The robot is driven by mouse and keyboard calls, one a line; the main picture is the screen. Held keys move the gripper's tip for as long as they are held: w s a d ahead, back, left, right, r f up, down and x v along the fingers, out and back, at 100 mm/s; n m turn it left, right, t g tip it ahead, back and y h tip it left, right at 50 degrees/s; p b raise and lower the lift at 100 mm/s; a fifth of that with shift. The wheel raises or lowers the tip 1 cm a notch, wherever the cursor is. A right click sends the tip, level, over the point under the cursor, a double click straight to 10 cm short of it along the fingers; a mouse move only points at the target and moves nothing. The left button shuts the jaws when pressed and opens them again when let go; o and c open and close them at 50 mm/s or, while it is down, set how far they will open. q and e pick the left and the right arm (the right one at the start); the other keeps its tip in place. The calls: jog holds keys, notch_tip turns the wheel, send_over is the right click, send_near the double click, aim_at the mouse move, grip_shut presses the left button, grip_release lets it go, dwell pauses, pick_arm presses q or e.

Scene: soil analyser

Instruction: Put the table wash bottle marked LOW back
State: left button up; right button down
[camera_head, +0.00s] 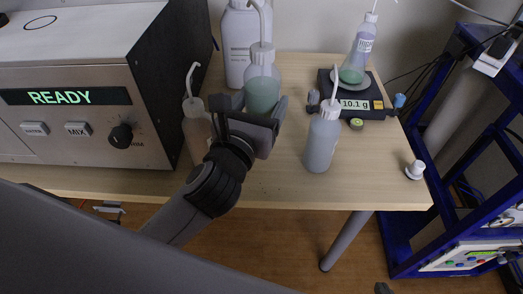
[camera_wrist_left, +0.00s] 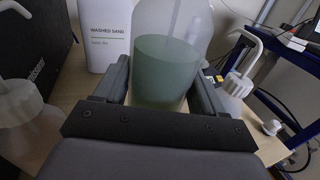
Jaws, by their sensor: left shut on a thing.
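My left gripper (camera_head: 252,122) is shut on a clear wash bottle (camera_head: 262,92) with green liquid and a bent white spout. The bottle is upright between the fingers, and also fills the middle of the left wrist view (camera_wrist_left: 170,70). I cannot tell whether its base touches the table. No LOW mark is readable on it. Another wash bottle with grey-blue liquid (camera_head: 321,143) stands to the right. A third, with brownish contents (camera_head: 196,135), stands to the left, partly behind my arm. A small dark piece at the head view's bottom edge may be my right gripper.
A white WASHED SAND container (camera_head: 237,45) stands behind the held bottle. The analyser (camera_head: 90,90) reads READY at left. A scale (camera_head: 355,104) reading 10.1 g carries a dish and a labelled bottle (camera_head: 361,48). A white stopper (camera_head: 415,170) lies near the right edge.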

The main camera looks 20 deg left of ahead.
pick_arm(q)
notch_tip(320, 180, down, 7)
jog(key=shift+r+b, duration=0.1)
jog(key=shift+b, duration=1.1)
notch_tip(320, 180, down, 4)
jog(key=shift+f+b, duration=0.15)
jog(key=shift+b, duration=0.95)
jog(key=o, duration=0.8)
jog(key=shift+f, duration=0.1)
